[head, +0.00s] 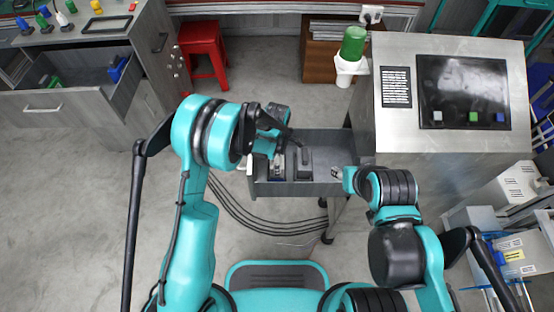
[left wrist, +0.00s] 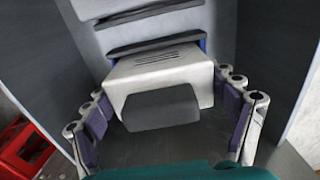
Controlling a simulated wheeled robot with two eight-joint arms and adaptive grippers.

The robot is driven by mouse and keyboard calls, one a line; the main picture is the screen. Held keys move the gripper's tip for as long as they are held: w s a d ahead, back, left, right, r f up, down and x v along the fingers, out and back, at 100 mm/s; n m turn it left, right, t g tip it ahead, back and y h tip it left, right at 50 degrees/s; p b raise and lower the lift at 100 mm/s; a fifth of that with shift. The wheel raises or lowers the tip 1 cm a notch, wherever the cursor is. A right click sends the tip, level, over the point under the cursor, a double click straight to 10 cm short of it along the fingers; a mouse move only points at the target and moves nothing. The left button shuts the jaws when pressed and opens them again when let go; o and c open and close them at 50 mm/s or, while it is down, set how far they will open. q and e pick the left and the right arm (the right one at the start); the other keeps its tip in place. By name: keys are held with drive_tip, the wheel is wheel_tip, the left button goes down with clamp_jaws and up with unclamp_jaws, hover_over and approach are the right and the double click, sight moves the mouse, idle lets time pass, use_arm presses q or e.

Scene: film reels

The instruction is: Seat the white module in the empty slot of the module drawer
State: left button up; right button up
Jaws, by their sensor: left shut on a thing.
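The white module (left wrist: 165,78) has a dark grey block (left wrist: 160,108) on its near side. My left gripper (left wrist: 165,118) is shut on it, one pair of fingers along each side. The module is inside the open module drawer (head: 345,150), against a blue-edged part (left wrist: 203,46) at its far side. I cannot tell how deep it sits. In the head view my left gripper (head: 278,160) reaches into the drawer's left part and mostly hides the module. My right gripper (head: 338,172) is at the drawer's front right; its fingers are too small to judge.
A dark grey module (head: 301,160) stands in the drawer right of my left gripper. The steel console (head: 450,140) with a screen is at right. A red stool (head: 203,52) and another open drawer (head: 75,95) are at left. The drawer's right part looks bare.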

use_arm(q)
drive_tip(key=shift+f, duration=0.6)
idle(0.4)
drive_tip(key=o, duration=1.2)
drive_tip(key=shift+c, duration=0.2)
drive_tip(key=shift+r, duration=0.1)
drive_tip(key=shift+r+p, duration=3.35)
drive_tip(key=shift+r, duration=2.1)
